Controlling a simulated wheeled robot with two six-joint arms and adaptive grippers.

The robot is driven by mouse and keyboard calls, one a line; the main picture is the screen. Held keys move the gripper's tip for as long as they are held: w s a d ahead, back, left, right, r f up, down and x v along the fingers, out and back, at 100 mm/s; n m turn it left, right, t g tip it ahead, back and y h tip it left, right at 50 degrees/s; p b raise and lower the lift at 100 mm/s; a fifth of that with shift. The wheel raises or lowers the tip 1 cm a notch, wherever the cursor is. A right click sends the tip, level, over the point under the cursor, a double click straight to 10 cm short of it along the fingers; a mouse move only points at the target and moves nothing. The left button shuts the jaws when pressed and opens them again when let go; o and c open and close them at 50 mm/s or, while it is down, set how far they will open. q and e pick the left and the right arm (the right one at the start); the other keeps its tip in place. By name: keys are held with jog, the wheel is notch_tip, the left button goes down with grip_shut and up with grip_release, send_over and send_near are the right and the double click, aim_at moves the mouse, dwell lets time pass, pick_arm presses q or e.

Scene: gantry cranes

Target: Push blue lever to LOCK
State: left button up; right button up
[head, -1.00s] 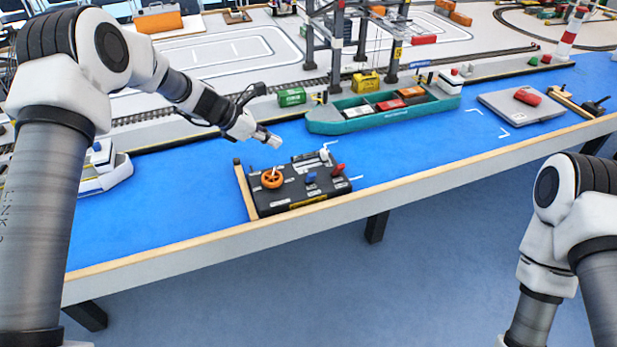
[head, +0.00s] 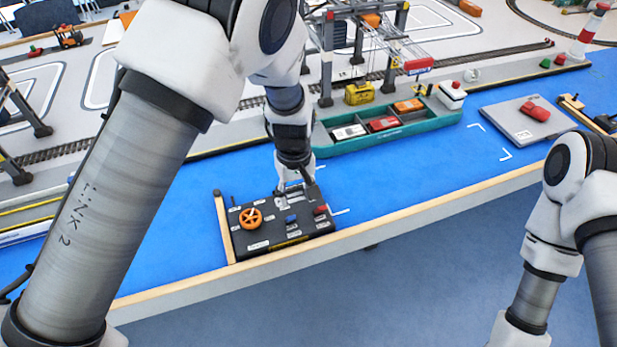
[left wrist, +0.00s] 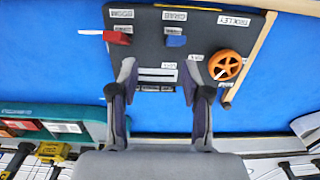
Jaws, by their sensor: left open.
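The black control panel (head: 262,235) lies on the blue table near its front edge. The small blue lever (head: 291,219) stands in the middle of the panel, between the orange wheel (head: 250,218) and the red lever (head: 320,210). In the left wrist view the blue lever (left wrist: 176,41) shows beyond the fingertips, apart from them. My left gripper (left wrist: 158,72) is open over the panel's back part, with a pale slotted plate (left wrist: 158,75) between its fingers. In the head view the left gripper (head: 294,186) partly hides the back of the panel. My right gripper is out of view.
A teal ship (head: 400,128) with toy cars stands behind the panel to the right. A wooden strip (head: 224,228) runs along the panel's left side. A grey plate (head: 525,125) with a red object lies further right. Blue table between is clear.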

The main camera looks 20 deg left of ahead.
aim_at(291, 221)
pick_arm(q)
jog(key=s+f, duration=0.2)
jog(key=s+a+f, duration=0.1)
jog(key=f, duration=0.1)
jog(key=shift+s+a+p, duration=0.1)
jog(key=shift+s+p, duration=0.2)
jog(key=shift+s, duration=0.05)
jog(key=f, duration=0.1)
jog(key=w+f, duration=0.1)
jog(key=shift+w+d+f, duration=0.15)
jog(key=shift+d+f, duration=0.05)
jog(key=shift+f, duration=0.2)
jog(key=shift+w+f, duration=0.25)
jog(key=shift+s+a+r, duration=0.15)
jog(key=shift+s+r, duration=0.05)
jog(key=shift+s, duration=0.05)
jog(key=shift+s+r, duration=0.1)
jog(key=shift+s, duration=0.05)
jog(key=c, duration=0.5)
grip_shut()
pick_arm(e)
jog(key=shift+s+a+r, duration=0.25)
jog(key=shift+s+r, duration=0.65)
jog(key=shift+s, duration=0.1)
